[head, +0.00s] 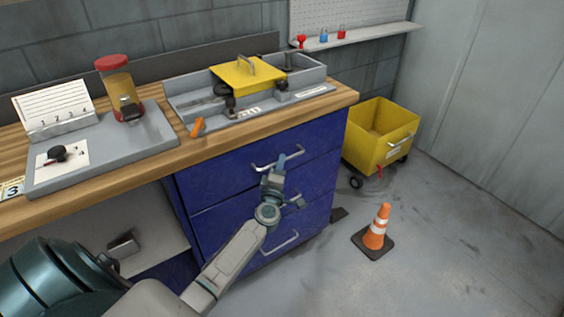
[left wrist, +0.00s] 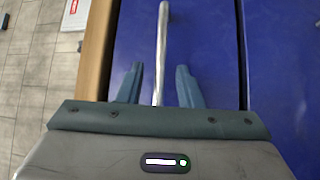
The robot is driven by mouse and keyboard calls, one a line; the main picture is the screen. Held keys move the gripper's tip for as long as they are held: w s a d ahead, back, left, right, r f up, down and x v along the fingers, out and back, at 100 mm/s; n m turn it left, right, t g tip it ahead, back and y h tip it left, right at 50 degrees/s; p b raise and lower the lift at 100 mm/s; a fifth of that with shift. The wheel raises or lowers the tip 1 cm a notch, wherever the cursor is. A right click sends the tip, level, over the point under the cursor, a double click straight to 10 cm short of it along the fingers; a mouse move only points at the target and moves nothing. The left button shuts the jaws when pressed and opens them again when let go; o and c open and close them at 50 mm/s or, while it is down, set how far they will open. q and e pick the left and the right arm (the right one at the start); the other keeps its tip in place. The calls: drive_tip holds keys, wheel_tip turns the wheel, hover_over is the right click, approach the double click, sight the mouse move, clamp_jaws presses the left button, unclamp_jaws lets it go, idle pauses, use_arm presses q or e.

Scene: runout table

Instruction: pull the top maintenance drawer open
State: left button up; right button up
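The top drawer (head: 222,172) of the blue cabinet under the workbench is shut, its front flush with the cabinet. Its silver bar handle (head: 264,166) runs across the upper front. In the left wrist view, the fingers of my left gripper (left wrist: 159,78) stand apart on either side of the handle (left wrist: 161,40), with a visible gap to each finger. The blue drawer front (left wrist: 205,40) lies behind. Part of the handle is hidden by the gripper in the head view. My right gripper is not in view.
Lower drawers (head: 225,222) sit below, partly behind my left arm. The wooden bench top (head: 330,108) overhangs, carrying a grey tray (head: 318,72) with a yellow lid (head: 240,78). A yellow bin (head: 367,150) and orange cone (head: 375,232) stand to the right. Floor before the cone is clear.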

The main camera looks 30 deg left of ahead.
use_arm(q)
drive_tip(key=shift+x, duration=0.95)
drive_tip(key=shift+w+a, duration=0.1)
drive_tip(key=shift+w, duration=0.15)
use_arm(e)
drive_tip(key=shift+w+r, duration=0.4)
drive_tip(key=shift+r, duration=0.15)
use_arm(q)
clamp_jaws()
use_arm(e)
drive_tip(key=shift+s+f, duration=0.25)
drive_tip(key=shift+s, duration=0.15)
